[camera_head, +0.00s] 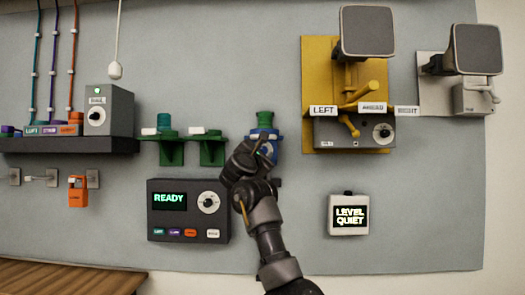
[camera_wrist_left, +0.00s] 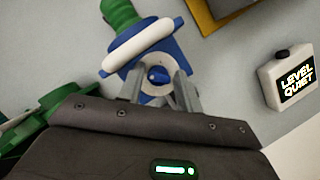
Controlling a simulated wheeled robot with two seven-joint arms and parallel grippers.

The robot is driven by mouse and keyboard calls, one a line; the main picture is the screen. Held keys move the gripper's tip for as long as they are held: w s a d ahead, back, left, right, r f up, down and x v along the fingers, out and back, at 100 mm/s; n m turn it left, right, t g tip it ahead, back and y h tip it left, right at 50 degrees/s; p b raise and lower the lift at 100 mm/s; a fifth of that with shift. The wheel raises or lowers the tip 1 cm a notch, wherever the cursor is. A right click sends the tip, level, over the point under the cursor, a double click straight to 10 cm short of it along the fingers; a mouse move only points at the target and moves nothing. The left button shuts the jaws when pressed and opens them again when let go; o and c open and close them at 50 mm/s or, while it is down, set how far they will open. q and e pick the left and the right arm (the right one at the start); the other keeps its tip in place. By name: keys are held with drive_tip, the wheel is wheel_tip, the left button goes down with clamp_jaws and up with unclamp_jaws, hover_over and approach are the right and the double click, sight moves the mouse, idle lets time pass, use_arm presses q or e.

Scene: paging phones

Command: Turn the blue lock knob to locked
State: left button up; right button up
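The blue lock unit (camera_head: 263,133) is on the wall panel in the middle of the head view, with a green cylinder on top. In the left wrist view its blue lock knob (camera_wrist_left: 157,75) is a small round blue knob on a white dial, under a white bar (camera_wrist_left: 144,42). My left gripper (camera_head: 261,146) is in front of the unit and hides its lower part in the head view. In the left wrist view its two fingers (camera_wrist_left: 158,88) stand apart, one on each side of the knob, with space between; contact cannot be told. My right gripper is not in view.
Two green brackets (camera_head: 172,153) (camera_head: 212,153) stand left of the blue unit. A dark box (camera_head: 160,228) reading READY is below left. A yellow panel (camera_head: 315,75) with levers is at right, above a white LEVEL QUIET box (camera_head: 348,229). Bare wall lies between them.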

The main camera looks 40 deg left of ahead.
use_arm(q)
drive_tip(key=c, duration=0.6)
drive_tip(key=shift+c, duration=0.5)
